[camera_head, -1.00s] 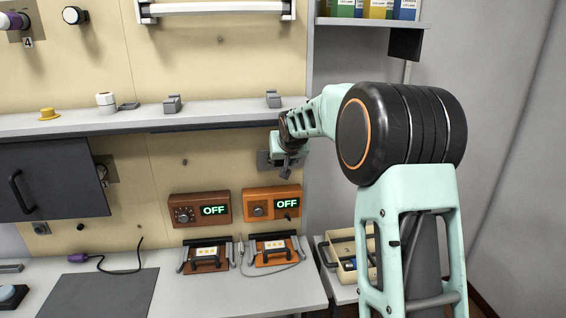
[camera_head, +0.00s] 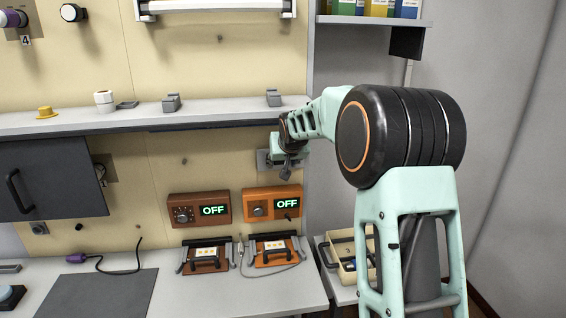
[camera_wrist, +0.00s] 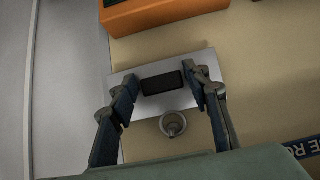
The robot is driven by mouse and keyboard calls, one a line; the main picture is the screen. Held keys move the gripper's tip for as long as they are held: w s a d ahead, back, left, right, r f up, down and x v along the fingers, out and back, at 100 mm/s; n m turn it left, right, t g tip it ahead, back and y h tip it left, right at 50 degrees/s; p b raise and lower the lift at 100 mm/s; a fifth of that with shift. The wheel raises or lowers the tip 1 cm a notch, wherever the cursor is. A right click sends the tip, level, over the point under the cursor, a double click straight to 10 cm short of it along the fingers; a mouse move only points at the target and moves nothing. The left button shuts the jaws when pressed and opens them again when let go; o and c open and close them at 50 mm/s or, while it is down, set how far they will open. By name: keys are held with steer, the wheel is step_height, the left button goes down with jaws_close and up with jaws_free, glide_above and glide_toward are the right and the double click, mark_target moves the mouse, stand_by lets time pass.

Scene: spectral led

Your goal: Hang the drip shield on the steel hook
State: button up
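My gripper (camera_wrist: 161,82) shows in the wrist view with its two fingers spread apart. Its tips are on either side of a dark block (camera_wrist: 162,83) on a pale grey metal plate (camera_wrist: 200,98); I cannot tell if they touch the block. The plate may be the drip shield. A round steel fitting (camera_wrist: 173,124), perhaps the hook seen end-on, overlaps the plate's lower edge in this view. I cannot tell whether plate and fitting touch. In the head view my gripper (camera_head: 286,171) is at the wall panel below the shelf and partly hides a grey plate (camera_head: 263,158).
An orange box (camera_head: 272,203) reading OFF is just below my gripper; it shows at the top of the wrist view (camera_wrist: 150,14). A brown box (camera_head: 199,209) stands beside it. The grey shelf (camera_head: 225,112) is close above. A cream bin (camera_head: 341,247) is below right.

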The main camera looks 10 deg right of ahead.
steer(key=shift+o, duration=0.9)
steer(key=shift+f, duration=0.1)
steer(key=shift+s, duration=0.15)
steer(key=v, duration=1.2)
